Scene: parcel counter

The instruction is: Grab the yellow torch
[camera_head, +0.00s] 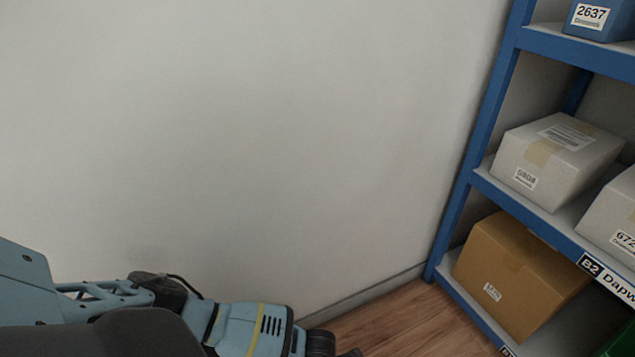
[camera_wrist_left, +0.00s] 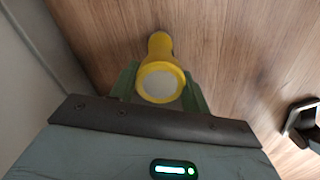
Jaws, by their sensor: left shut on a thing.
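The yellow torch (camera_wrist_left: 160,43) shows in the left wrist view, with its round pale lens facing the camera. My left gripper (camera_wrist_left: 160,85) is shut on it, with a green finger on each side of the torch's head. Wooden floor lies beyond the torch in that view. In the head view my left arm comes in at the bottom left, and its gripper and the torch are out of the picture. My right gripper is in neither view.
A blue shelf rack (camera_head: 490,97) stands at the right. It holds a white parcel (camera_head: 545,165), a brown carton (camera_head: 510,275) and a blue box (camera_head: 600,22). A plain wall (camera_head: 250,130) fills the left and middle. Some wooden floor (camera_head: 410,325) is clear before the rack.

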